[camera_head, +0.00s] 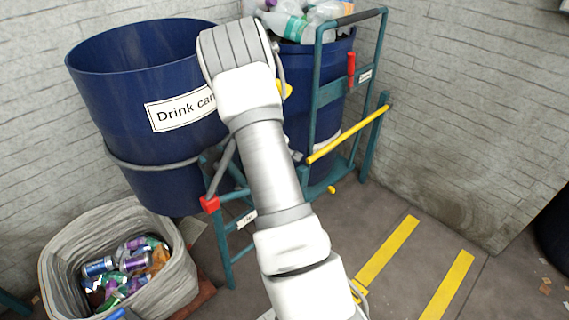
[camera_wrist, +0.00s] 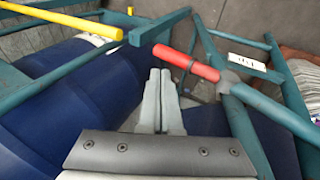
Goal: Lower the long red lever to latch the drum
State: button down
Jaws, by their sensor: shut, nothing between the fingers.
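In the wrist view a red lever grip (camera_wrist: 186,62) with a grey collar at one end lies across the picture just past my gripper (camera_wrist: 160,74). My gripper's fingers are together and empty; whether they touch the lever I cannot tell. In the head view my arm hides my gripper. A red handle (camera_head: 351,68) stands upright on the right frame post, and a red block (camera_head: 209,203) sits at the left frame corner. Which of these is the wrist-view lever is unclear. The blue drum labelled "Drink can" (camera_head: 110,85) tilts in a grey ring.
A second blue drum (camera_head: 300,75) with bottles stands behind my arm. A teal frame (camera_head: 367,165) with a yellow bar (camera_head: 350,133) surrounds it. A lined bin (camera_head: 172,285) of cans is at lower left. Floor with yellow stripes (camera_head: 388,252) is open at right.

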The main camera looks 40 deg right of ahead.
jog(key=p+v, duration=0.2)
jog(key=v, duration=0.7)
jog(key=shift+r, duration=0.3)
jog(key=shift+a, duration=0.1)
jog(key=s+a+r+m+t+y, duration=0.1)
jog(key=s+a+r, duration=0.3)
jog(key=a+r, duration=0.45)
jog(key=s+a+r+m+t+y, duration=0.1)
jog(key=s+a+r+y, duration=0.15)
jog(key=a+r, duration=0.6)
jog(key=s+a+r+y, duration=0.1)
jog(key=s+a+r, duration=0.2)
jog(key=s+a, duration=0.4)
jog(key=s+a+r, duration=0.4)
jog(key=s, duration=0.5)
notch_tip(320, 180, up, 18)
jog(key=s+p, duration=0.1)
jog(key=p, duration=1.7)
jog(key=shift+a+n+t, duration=0.25)
jog(key=shift+n+t, duration=0.05)
jog(key=shift+t, duration=0.1)
